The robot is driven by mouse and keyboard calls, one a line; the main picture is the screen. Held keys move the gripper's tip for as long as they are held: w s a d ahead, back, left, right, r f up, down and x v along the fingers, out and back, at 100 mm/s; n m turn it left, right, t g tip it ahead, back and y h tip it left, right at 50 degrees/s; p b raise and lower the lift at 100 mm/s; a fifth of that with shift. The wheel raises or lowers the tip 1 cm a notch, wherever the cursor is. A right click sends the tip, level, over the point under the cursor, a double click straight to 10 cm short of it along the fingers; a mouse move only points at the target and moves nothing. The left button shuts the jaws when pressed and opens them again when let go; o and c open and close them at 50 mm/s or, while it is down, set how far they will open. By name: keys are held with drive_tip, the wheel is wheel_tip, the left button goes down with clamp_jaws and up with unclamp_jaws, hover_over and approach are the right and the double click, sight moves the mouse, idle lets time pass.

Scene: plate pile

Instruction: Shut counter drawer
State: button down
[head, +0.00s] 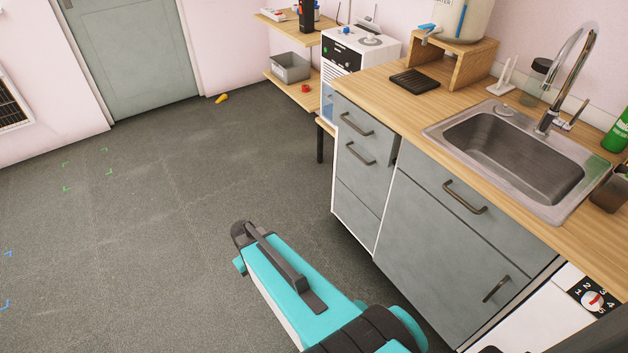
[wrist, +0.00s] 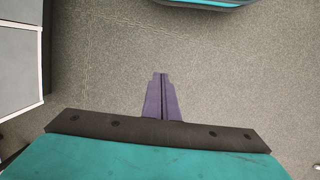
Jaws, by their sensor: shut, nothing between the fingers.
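The wood-topped counter (head: 405,100) stands at the right of the head view, with grey fronts and dark bar handles. Its left column has an upper drawer (head: 350,112), a second drawer (head: 350,165) below it and a lower front. A dark gap shows at the right edge of the upper drawers, so one seems to stand slightly out; I cannot tell how far. My gripper (wrist: 160,76) shows in the wrist view, its purple fingers together and empty above the floor. Grey panels with white edges (wrist: 20,65) show at the left there, apart from the fingers.
A wide drawer (head: 455,192) and a door (head: 440,245) are right of the column. The sink (head: 515,150) is set into the countertop. A white machine (head: 358,50) stands beyond the counter. The floor (head: 150,200) to the left is mostly clear, with a small yellow item (head: 221,98) far back.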

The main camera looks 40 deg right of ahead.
drive_tip(key=s+a+f+g, duration=0.1)
drive_tip(key=s+a+f, duration=0.1)
drive_tip(key=s, duration=0.4)
drive_tip(key=s+a+f+g, duration=0.1)
drive_tip(key=s+a+f, duration=0.1)
drive_tip(key=s+a, duration=0.3)
drive_tip(key=s+a+f+g, duration=0.1)
drive_tip(key=s+a+f, duration=0.1)
drive_tip(key=s, duration=0.7)
drive_tip(key=shift+a+f+n+y, duration=0.2)
drive_tip(key=shift+a+n+y, duration=0.1)
drive_tip(key=shift+a, duration=0.5)
drive_tip(key=shift+a, duration=0.1)
